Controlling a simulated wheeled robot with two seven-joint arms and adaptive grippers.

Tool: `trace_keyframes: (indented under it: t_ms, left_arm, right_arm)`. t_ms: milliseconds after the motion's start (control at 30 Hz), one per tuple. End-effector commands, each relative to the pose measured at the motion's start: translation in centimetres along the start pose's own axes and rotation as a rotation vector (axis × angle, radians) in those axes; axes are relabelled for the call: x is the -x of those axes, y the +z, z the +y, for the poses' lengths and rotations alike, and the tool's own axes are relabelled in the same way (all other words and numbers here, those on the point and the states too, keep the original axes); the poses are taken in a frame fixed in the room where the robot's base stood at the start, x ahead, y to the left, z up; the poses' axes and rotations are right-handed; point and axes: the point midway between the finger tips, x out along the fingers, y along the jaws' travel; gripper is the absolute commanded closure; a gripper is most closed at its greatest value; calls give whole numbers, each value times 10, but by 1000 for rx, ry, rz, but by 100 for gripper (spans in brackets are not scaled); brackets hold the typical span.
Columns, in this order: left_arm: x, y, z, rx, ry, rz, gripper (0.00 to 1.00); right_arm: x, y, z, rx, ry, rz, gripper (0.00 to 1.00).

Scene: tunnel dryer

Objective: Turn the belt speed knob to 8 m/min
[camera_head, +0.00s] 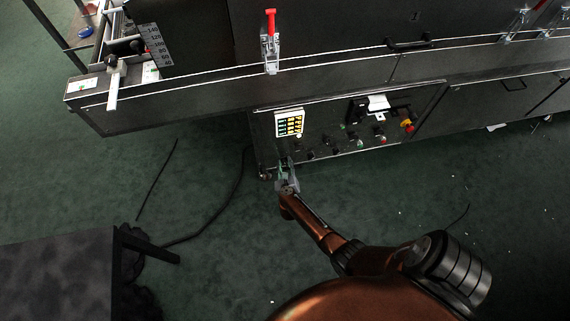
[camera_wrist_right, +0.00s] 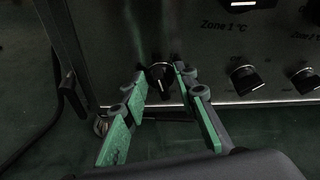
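A black rotary knob (camera_wrist_right: 160,75) with a light pointer line sits at the left end of the steel control panel in the right wrist view. Its label and scale cannot be read, so I cannot tell its set value. My right gripper (camera_wrist_right: 161,80) has its green-padded fingers apart, one on each side of this knob. A small gap seems to show beside the knob; contact is not clear. In the head view my right gripper (camera_head: 287,170) is at the lower left of the panel and covers the knob. My left gripper is not in view.
To the right are a knob under "Zone 1 °C" (camera_wrist_right: 245,80) and another knob (camera_wrist_right: 305,79). A lit display (camera_head: 289,124) sits above, and a red and yellow emergency stop (camera_head: 407,125) far right. A dark table (camera_head: 60,275) stands lower left; the floor between is mostly clear.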

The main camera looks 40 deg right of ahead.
Motion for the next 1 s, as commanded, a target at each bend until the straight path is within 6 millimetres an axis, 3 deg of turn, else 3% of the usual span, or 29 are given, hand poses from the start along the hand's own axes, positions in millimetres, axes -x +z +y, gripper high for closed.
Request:
trace_keyframes:
  t_ms: [167, 600, 1000]
  left_arm:
    - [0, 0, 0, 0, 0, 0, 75]
    - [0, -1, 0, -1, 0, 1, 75]
    - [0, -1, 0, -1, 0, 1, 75]
  right_arm:
    - [12, -2, 2, -2, 2, 2, 73]
    - [69, -2, 0, -1, 0, 2, 73]
    - [75, -1, 0, 0, 0, 1, 73]
